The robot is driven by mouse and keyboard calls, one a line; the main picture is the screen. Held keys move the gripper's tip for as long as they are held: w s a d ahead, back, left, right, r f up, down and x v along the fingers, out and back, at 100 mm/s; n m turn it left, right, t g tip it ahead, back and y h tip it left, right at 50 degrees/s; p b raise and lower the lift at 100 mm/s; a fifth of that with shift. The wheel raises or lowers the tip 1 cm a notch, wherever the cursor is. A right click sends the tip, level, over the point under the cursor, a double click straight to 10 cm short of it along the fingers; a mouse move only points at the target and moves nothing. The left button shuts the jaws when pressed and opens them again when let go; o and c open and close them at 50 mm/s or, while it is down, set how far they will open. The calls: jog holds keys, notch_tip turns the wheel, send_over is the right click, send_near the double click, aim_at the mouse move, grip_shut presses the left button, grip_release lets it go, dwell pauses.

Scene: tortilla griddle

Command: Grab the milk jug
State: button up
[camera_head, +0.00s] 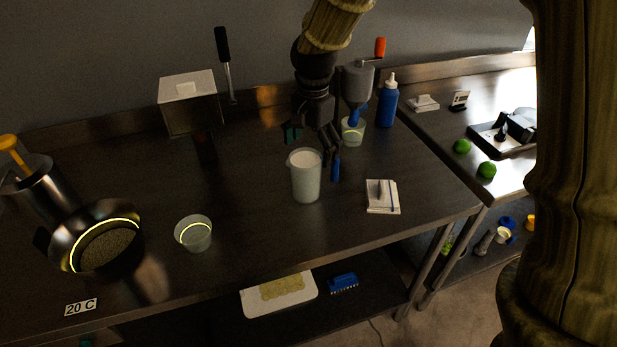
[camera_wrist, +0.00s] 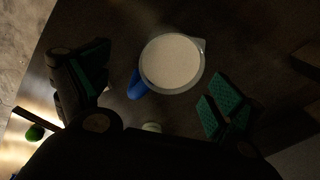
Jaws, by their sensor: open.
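The milk jug (camera_head: 306,178) is a clear, cylindrical container filled with white liquid. My gripper (camera_head: 312,134) is just behind and above the jug in the head view. In the wrist view my gripper (camera_wrist: 155,95) is open, with a green-padded finger on each side and the jug lying beyond and between them. Nothing is held.
A small clear cup (camera_head: 353,131), a blue bottle (camera_head: 388,101) and a grinder-like device (camera_head: 357,82) stand behind. A notepad (camera_head: 382,197) lies right; a glowing-rimmed cup (camera_head: 194,234) stands left.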

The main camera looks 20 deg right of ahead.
aim_at(307, 151)
jog(key=w+f, duration=0.2)
jog(key=shift+w+a+f, duration=0.15)
jog(key=shift+f, duration=0.35)
jog(key=shift+s+f+p, duration=0.2)
jog(key=shift+p, duration=0.15)
jog(key=shift+a+f+p, duration=0.1)
jog(key=shift+f+p, duration=0.35)
jog(key=shift+f, duration=1.5)
jog(key=shift+s+r, duration=0.1)
jog(key=shift+s, duration=0.1)
jog(key=shift+w, duration=0.15)
jog(key=shift+c, duration=1.2)
jog(key=c, duration=1.4)
jog(key=shift+c, duration=0.2)
